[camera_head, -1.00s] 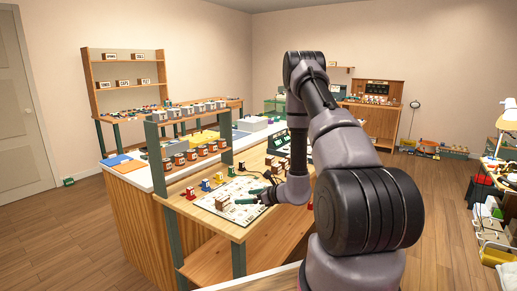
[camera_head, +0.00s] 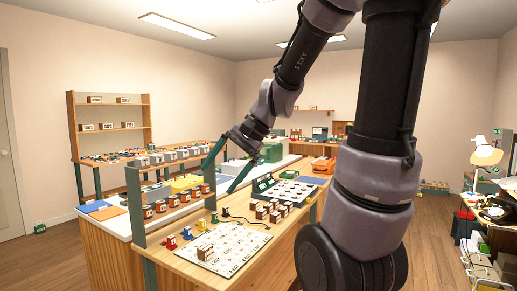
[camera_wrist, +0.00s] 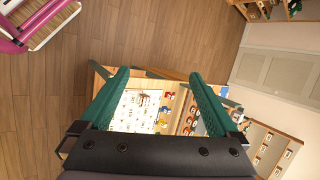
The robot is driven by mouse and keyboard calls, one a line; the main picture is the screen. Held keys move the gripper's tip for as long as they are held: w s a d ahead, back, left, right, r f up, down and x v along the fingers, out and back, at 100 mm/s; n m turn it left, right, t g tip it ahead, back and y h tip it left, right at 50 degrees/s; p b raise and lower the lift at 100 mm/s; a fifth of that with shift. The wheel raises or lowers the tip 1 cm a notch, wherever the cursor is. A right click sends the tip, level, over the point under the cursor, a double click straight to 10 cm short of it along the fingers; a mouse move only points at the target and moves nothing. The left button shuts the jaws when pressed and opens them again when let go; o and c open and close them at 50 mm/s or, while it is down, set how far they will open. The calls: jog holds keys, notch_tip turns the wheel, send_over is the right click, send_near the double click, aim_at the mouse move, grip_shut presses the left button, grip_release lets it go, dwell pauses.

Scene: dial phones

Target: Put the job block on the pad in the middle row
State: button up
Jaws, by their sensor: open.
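A white board (camera_head: 235,240) printed with rows of small marks lies on the wooden bench; its markings are too small to read. More brown blocks (camera_head: 268,211) stand behind the board, towards the right. I cannot read which block is the job block. My gripper (camera_head: 218,181) is open and empty, its green fingers well above the bench. In the wrist view the open fingers (camera_wrist: 158,75) frame the board (camera_wrist: 125,112) far below, with the blocks (camera_wrist: 144,99) on it.
A dark cable (camera_head: 245,219) lies behind the board.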

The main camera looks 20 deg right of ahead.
jog(key=s+d+r+n+t+h, duration=0.4)
jog(key=s+d+r, duration=0.2)
jog(key=s, duration=0.1)
jog(key=shift+s+d+r+h, duration=0.2)
jog(key=shift+d+r+h, duration=0.15)
jog(key=shift+h, duration=0.05)
